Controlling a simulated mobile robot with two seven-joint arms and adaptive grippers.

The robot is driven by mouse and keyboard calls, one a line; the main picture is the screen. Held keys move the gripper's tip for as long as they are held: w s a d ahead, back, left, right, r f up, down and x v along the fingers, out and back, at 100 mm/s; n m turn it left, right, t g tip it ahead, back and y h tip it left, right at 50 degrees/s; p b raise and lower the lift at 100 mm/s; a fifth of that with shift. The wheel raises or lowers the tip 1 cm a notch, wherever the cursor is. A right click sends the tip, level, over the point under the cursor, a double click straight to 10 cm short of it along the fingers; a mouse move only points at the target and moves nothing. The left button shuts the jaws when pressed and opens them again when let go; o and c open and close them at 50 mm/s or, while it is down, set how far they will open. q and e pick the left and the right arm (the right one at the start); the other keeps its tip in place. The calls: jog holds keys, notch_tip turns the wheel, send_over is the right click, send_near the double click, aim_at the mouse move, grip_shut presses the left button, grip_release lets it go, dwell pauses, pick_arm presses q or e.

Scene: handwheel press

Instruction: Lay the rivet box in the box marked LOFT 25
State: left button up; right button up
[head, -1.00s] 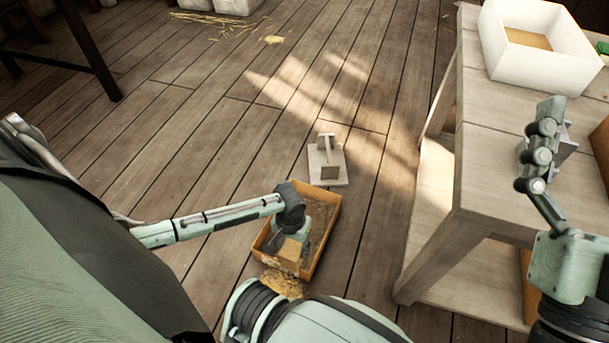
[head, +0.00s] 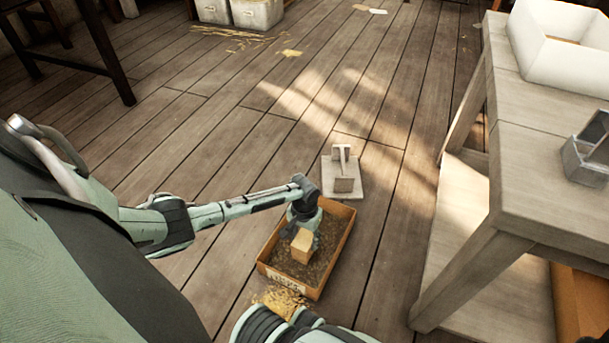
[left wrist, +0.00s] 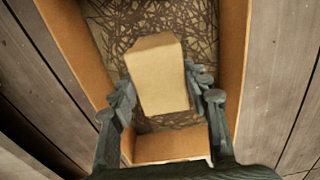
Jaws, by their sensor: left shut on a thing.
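The rivet box, a small tan block (head: 302,246), is between the fingers of my left gripper (head: 303,232). The left wrist view shows the block (left wrist: 158,75) with a finger on each side, the gripper (left wrist: 165,100) shut on it. It is over the inside of an open orange-brown box (head: 337,257) on the floor, with dark shredded bedding in it. Whether the block touches the bedding I cannot tell. A pale label (head: 285,283) is on the box's near wall; its text is too small to read. My right gripper is out of view.
A wooden stand with an upright handle (head: 343,175) is on the floor just behind the box. A pale wooden table (head: 525,150) is at right, bearing a white tray (head: 560,60) and a grey metal thing (head: 590,155). Straw (head: 283,300) lies near the box. Floor to the left is open.

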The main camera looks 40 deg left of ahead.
pick_arm(q)
jog(key=shift+w+f, duration=0.1)
jog(key=shift+f, duration=0.5)
jog(key=shift+f, duration=0.2)
jog(key=o, duration=1.5)
